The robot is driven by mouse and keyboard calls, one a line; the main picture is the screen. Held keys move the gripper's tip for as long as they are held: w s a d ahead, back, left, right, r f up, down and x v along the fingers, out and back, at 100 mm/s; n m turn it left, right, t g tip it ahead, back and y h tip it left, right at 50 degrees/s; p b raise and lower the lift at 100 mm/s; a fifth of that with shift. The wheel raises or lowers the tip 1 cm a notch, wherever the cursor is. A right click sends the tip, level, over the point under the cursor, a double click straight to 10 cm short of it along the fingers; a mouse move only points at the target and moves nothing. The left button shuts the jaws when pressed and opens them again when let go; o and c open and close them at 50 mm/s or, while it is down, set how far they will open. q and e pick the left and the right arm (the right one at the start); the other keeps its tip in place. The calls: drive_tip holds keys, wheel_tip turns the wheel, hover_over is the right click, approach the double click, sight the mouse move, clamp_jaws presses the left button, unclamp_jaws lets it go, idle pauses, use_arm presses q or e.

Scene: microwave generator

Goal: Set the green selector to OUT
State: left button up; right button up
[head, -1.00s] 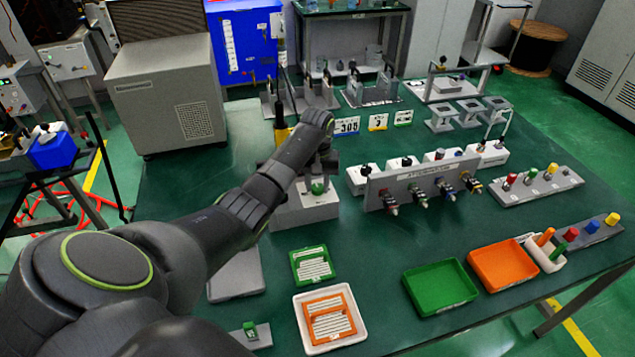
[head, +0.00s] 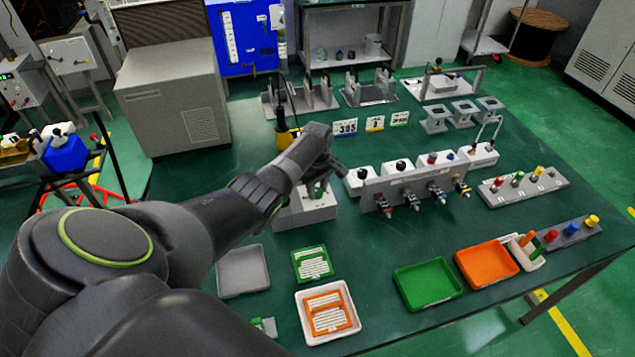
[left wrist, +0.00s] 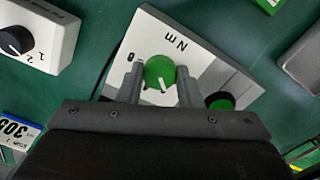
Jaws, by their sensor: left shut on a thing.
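The green selector (left wrist: 160,72) is a round green knob with a white pointer line, on the sloping pale face of a grey box (head: 300,212). My left gripper (left wrist: 160,84) is shut on it, one finger on each side of the knob. In the left wrist view the pointer line lies toward the bottom of the knob. A second, darker green knob (left wrist: 221,101) sits lower right on the same box, partly shaded. My right gripper is not in view.
A white box with a black dial (left wrist: 15,40) stands beside the selector box. A panel with several connectors (head: 415,190) is to its right. Green (head: 427,285) and orange (head: 487,265) trays lie nearer the front.

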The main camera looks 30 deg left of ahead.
sight(317, 191)
use_arm(q)
drive_tip(key=n, duration=0.1)
drive_tip(key=n+p, duration=0.1)
drive_tip(key=shift+w+r+n, duration=0.1)
drive_tip(key=shift+r+n, duration=0.1)
drive_tip(key=shift+n, duration=0.1)
drive_tip(key=shift+f+n+p, duration=0.1)
drive_tip(key=shift+n+p, duration=0.45)
drive_tip(key=shift+n, duration=1.05)
drive_tip(key=shift+a, duration=0.1)
drive_tip(key=o, duration=1)
wheel_tip(317, 191, up, 6)
drive_tip(key=shift+r+p, duration=0.15)
drive_tip(key=shift+p, duration=0.95)
wheel_tip(317, 191, up, 11)
drive_tip(key=shift+r+b, duration=0.1)
drive_tip(key=shift+b, duration=0.5)
